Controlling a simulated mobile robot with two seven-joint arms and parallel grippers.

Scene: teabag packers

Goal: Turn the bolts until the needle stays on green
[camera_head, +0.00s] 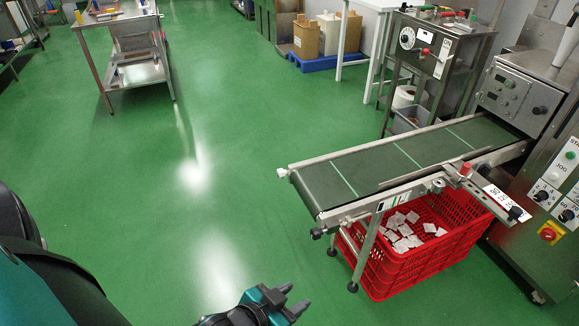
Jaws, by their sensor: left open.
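My left gripper (291,298) is at the bottom middle, open and empty over bare green floor. It is apart from the conveyor and the machines. A round white dial (407,38) with a dark centre is on the front of a steel bench machine (436,50) at the upper right. It is too small to tell where a needle points or whether there is green on it. No bolts can be made out clearly at this size. My right gripper is out of view.
A green-belted conveyor (370,172) runs out from a steel machine (511,92) at the right. Below it, a red crate (385,273) holds several white teabags. A steel table (118,20) stands at upper left. The middle floor is clear.

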